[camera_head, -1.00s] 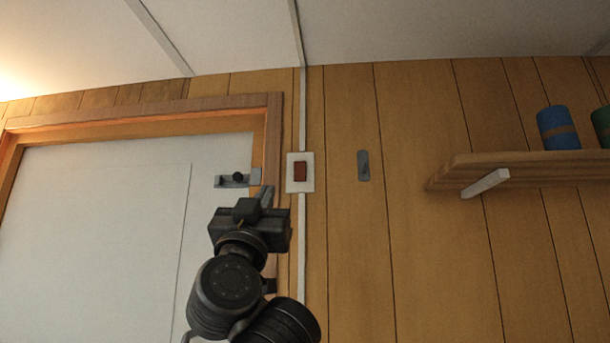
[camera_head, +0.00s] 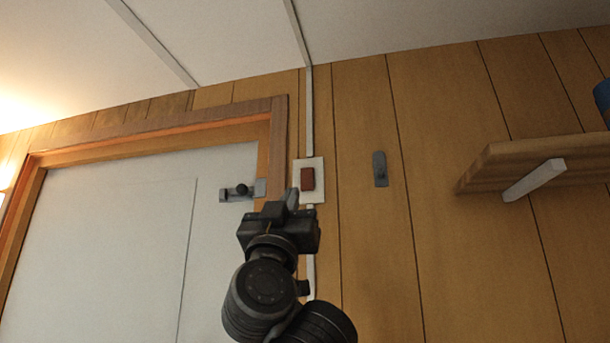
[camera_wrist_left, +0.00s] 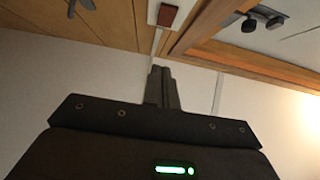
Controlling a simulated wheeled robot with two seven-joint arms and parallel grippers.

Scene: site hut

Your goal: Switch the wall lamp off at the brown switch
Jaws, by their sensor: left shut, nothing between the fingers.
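The brown switch (camera_head: 307,179) sits on a white plate (camera_head: 309,194) on the wood wall, right of the door frame. In the left wrist view the brown switch (camera_wrist_left: 167,16) shows at the top, beyond the fingertips. My left gripper (camera_head: 291,197) is shut and empty, pointing up, just left of and below the switch in the head view. I cannot tell whether it touches the plate. In the left wrist view its fingers (camera_wrist_left: 161,72) are together, with a gap in the picture between them and the switch. The lamp glow (camera_head: 12,110) is bright at the left edge.
A door latch (camera_head: 240,190) sits on the white door (camera_head: 130,230), left of the gripper. A grey hook (camera_head: 380,168) is on the wall right of the switch. A wooden shelf (camera_head: 540,160) with a blue item (camera_head: 602,98) juts out at the right. A white conduit (camera_head: 309,110) runs above the switch.

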